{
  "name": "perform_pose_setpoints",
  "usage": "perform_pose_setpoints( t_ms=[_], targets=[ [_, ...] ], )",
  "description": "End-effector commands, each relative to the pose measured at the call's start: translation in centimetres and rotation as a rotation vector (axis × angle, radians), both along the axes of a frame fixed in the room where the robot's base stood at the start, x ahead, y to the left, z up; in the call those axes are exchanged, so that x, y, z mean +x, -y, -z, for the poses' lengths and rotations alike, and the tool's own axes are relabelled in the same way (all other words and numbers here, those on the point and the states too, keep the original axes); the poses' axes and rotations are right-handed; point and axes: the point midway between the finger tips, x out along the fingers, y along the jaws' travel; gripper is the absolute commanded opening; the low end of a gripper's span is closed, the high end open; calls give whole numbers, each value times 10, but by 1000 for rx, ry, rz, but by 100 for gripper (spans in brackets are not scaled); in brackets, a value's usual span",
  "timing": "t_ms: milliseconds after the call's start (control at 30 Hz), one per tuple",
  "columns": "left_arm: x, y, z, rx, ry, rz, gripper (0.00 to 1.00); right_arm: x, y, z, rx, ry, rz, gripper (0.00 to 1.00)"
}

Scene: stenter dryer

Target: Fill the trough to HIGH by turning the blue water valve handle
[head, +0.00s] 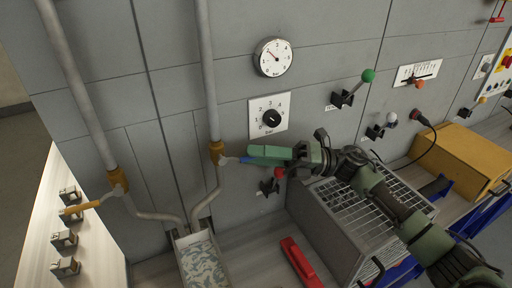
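The blue water valve handle (230,160) sticks out to the right from a brass valve body (217,150) on the right-hand vertical pipe. My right gripper (256,155), with green fingers, reaches in from the right and its fingertips are at the handle's outer end. The fingers overlap that end, so I cannot tell whether they are closed on it. The trough (179,241) sits below the pipe outlets and has a pale, rippled blue-white surface inside. No HIGH mark is readable. My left gripper is not in view.
A dial (271,118) and gauge (273,57) are on the wall. A red-knobbed lever (279,173) is just below my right gripper. A wire-topped box (345,240) and red object (300,263) lie below.

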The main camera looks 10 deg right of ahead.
Motion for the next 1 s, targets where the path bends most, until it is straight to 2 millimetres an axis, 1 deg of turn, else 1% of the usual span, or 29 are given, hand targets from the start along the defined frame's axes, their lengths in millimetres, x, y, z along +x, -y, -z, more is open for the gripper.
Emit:
perform_pose_setpoints(
  t_ms=[100, 267, 300, 367, 400, 433, 1000],
  targets=[
    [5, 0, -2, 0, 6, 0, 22, 1, -3, -1, 0, 1, 0, 35],
    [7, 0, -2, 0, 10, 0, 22, 0, -3, 0, 0, 0, 0, 35],
    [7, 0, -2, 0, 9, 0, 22, 0, -3, 0, 0, 0, 0, 32],
    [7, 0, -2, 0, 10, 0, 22, 0, -3, 0, 0, 0, 0, 15],
    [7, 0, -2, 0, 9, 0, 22, 0, -3, 0, 0, 0, 0, 4],
    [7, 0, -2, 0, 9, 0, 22, 0, -3, 0, 0, 0, 0, 0],
    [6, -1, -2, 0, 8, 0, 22, 1, -3, 0, 0, 0, 1, 0]
  ],
)
